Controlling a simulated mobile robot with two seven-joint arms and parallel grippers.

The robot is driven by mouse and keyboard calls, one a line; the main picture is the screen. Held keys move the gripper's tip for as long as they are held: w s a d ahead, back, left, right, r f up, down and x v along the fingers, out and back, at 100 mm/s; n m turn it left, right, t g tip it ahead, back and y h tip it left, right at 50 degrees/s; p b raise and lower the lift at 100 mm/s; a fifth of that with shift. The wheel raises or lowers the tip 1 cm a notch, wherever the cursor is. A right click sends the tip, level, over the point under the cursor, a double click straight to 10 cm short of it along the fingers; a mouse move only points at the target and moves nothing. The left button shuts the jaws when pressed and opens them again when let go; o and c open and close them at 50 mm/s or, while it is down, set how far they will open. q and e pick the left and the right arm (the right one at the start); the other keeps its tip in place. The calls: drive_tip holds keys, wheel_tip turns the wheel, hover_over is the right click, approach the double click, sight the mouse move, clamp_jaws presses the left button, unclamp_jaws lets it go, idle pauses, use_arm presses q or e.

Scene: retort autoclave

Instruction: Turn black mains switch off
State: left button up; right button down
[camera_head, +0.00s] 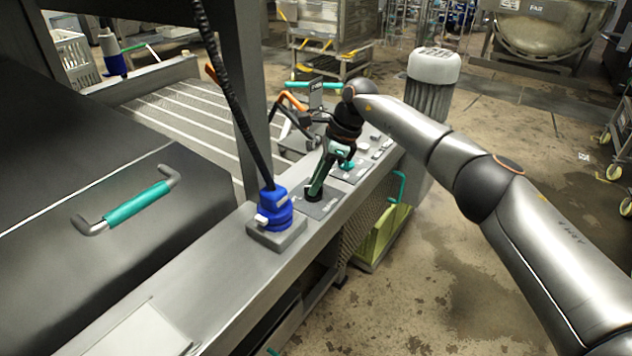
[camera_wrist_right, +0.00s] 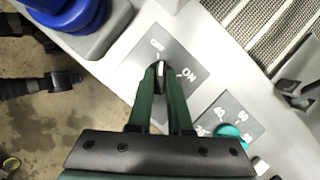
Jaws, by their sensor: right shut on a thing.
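The black mains switch (camera_wrist_right: 161,72) sits on a grey plate (camera_wrist_right: 187,50) marked OFF and ON. In the right wrist view, OFF is above the knob and ON is to its right. The knob's pale mark points roughly up, towards OFF. My right gripper (camera_wrist_right: 160,82) has its green fingers shut on the knob from both sides and hides its lower part. In the head view, the right gripper (camera_head: 316,189) reaches down to the plate (camera_head: 326,208) on the metal ledge. My left gripper is not in view.
A blue plug (camera_head: 274,212) with a black coiled cable stands on the ledge (camera_head: 235,245) beside the switch plate. A teal knob (camera_wrist_right: 232,131) on a numbered dial is on the other side. A door with a teal handle (camera_head: 137,204) is at left.

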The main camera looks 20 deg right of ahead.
drive_tip(key=shift+w+n, duration=0.1)
drive_tip(key=shift+n, duration=0.5)
drive_tip(key=shift+g, duration=0.3)
drive_tip(key=shift+r+n, duration=0.1)
drive_tip(key=shift+n, duration=0.2)
drive_tip(key=c, duration=0.8)
unclamp_jaws()
drive_tip(key=shift+c, duration=0.2)
drive_tip(key=p+v, duration=0.2)
drive_tip(key=v, duration=1)
drive_tip(key=shift+d+r, duration=0.15)
drive_tip(key=shift+r, duration=0.05)
